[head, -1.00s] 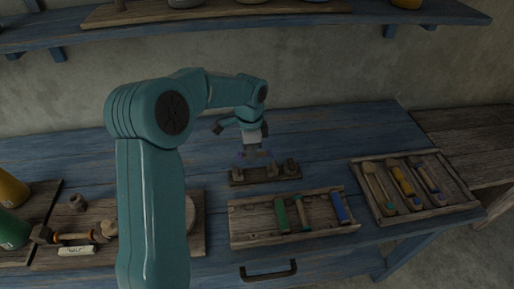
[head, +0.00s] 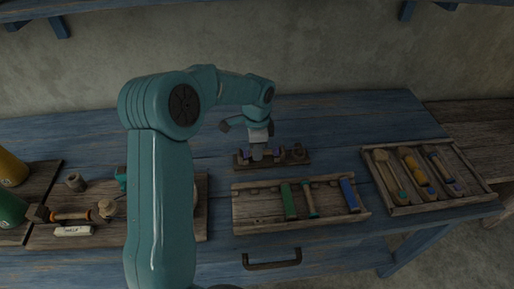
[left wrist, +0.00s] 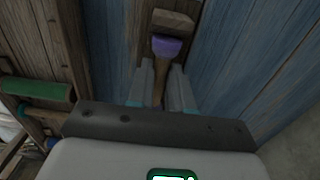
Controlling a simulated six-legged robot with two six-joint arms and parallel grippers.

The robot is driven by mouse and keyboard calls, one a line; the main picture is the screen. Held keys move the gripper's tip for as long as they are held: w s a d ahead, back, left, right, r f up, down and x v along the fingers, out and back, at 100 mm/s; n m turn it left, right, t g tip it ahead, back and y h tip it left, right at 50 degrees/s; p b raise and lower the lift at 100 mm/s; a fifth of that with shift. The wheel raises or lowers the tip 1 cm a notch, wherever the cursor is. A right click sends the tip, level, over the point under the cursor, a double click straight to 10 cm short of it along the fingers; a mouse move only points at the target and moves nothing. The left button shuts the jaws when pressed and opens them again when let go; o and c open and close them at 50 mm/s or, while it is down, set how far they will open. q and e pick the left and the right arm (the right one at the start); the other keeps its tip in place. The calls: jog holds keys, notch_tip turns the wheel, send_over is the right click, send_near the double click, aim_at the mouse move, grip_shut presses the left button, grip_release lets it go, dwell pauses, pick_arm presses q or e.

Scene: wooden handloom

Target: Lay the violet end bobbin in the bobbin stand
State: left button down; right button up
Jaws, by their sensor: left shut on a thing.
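My left gripper (head: 258,153) is at the dark wooden bobbin stand (head: 296,160) near the middle of the blue bench. In the left wrist view my left gripper (left wrist: 160,88) is shut on the wooden shank of the violet end bobbin (left wrist: 167,46), whose violet part shows beyond the fingertips. A wooden block, seemingly part of the stand (left wrist: 174,20), is right by the violet part. I cannot tell whether the bobbin rests in the stand, as the fingers partly hide it. My right gripper is not in view.
A shallow wooden tray (head: 250,214) with green and blue bobbins lies in front of the stand. Another tray (head: 452,202) with several tools lies to the right. A board (head: 45,240) with spools and a label is at left. The bench behind the stand is clear.

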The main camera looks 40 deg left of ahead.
pick_arm(q)
jog(key=c, duration=0.9)
grip_release()
jog(key=shift+c, duration=0.2)
jog(key=shift+r, duration=0.1)
notch_tip(320, 180, up, 16)
jog(key=p, duration=0.2)
